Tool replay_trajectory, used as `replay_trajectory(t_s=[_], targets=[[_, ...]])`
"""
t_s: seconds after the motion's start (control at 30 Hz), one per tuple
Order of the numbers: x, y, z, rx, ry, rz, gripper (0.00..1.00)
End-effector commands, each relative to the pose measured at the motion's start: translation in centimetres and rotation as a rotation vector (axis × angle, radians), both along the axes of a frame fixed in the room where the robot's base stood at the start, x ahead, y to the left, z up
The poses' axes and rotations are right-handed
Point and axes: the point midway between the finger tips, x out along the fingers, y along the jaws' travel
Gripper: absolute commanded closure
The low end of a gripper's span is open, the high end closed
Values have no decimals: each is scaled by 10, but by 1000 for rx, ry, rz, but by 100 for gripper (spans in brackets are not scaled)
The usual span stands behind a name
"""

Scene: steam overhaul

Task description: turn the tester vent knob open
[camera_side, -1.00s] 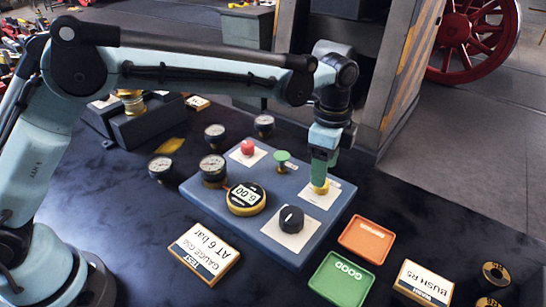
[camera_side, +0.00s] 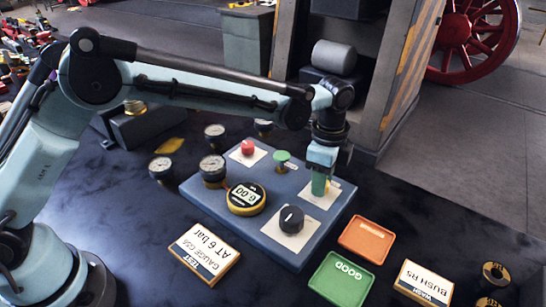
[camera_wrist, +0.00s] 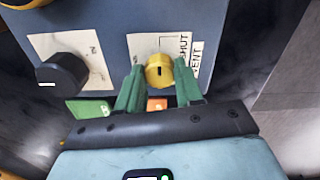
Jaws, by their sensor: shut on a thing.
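The vent knob (camera_wrist: 160,71) is yellow with a dark slot mark. It sits on a white plate with the words SHUT and VENT at its right in the wrist view. My gripper (camera_wrist: 159,78) has green fingers, one on each side of the knob, and is shut on it. In the side view my gripper (camera_side: 319,187) points down onto the right part of the blue tester box (camera_side: 262,219). The fingers hide most of the knob there. The slot in the knob runs roughly up and down in the wrist view.
A black knob (camera_side: 291,219), a round 6.00 display (camera_side: 246,198), a red button (camera_side: 247,147) and a green button (camera_side: 282,157) stand on the box. Gauges are at its left. Orange (camera_side: 366,236) and green (camera_side: 342,279) trays lie in front.

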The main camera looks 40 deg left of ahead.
Motion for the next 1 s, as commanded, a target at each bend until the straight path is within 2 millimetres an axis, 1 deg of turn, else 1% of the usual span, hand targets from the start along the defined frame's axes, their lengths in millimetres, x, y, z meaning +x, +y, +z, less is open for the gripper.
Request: replay_trajectory(t_s=[0.27,0.47,0.67,1.0], targets=[[0,0,0,0,0,24,95],[0,0,1,0,0,112,95],[0,0,1,0,0,270,95],[0,0,1,1,0,593,95]])
